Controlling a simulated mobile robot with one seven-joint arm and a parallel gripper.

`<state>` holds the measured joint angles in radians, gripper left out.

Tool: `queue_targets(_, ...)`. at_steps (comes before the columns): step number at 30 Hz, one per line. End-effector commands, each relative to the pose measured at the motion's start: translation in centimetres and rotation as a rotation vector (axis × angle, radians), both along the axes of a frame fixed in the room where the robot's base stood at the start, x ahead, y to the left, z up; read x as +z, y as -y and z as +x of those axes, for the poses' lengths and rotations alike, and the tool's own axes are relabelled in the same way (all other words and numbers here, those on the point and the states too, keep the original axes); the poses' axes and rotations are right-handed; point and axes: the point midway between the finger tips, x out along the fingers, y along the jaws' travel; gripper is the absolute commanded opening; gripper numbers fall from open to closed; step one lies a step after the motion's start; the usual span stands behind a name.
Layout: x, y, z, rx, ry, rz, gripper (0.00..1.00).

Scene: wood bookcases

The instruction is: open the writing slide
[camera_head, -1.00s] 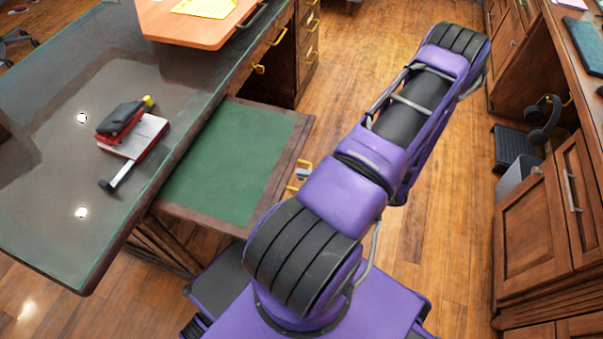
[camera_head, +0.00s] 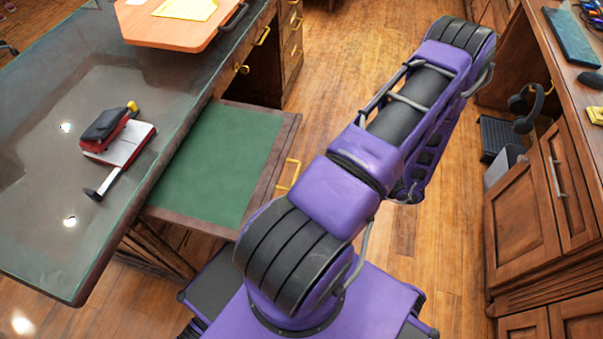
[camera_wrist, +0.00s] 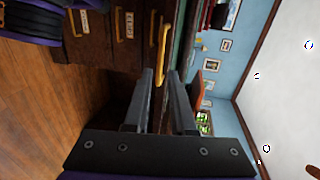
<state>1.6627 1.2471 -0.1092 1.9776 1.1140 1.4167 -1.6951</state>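The writing slide (camera_head: 222,165), a green panel with a wooden border, stands well out from under the glass-topped desk in the head view. Its yellow pull handle (camera_head: 289,176) is in plain sight on the front edge. My gripper is hidden behind my purple arm in the head view. In the wrist view my gripper (camera_wrist: 161,75) has its two grey fingers apart, with a gap between them. A yellow handle (camera_wrist: 163,38) appears just beyond the fingertips, in line with the gap. I see nothing held, and cannot tell how far the handle is from the fingers.
The desk top (camera_head: 60,190) carries a red and black stapler-like object (camera_head: 118,135) and an orange board (camera_head: 180,25). Desk drawers (camera_head: 292,40) with yellow handles stand behind the slide. Wooden cabinets (camera_head: 525,220) line the right side. Open floor (camera_head: 340,60) lies between.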

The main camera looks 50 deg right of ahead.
Motion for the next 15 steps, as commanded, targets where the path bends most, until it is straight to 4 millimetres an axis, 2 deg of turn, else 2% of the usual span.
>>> queue_targets(3,0.6,1.2,-2.9,-0.004,-0.001,-0.004,0.23)
queue_targets(9,1.5,2.7,-7.1,-0.003,0.000,-0.003,0.23)
queue_targets(15,2.1,3.5,-9.6,-0.002,0.000,-0.002,0.23)
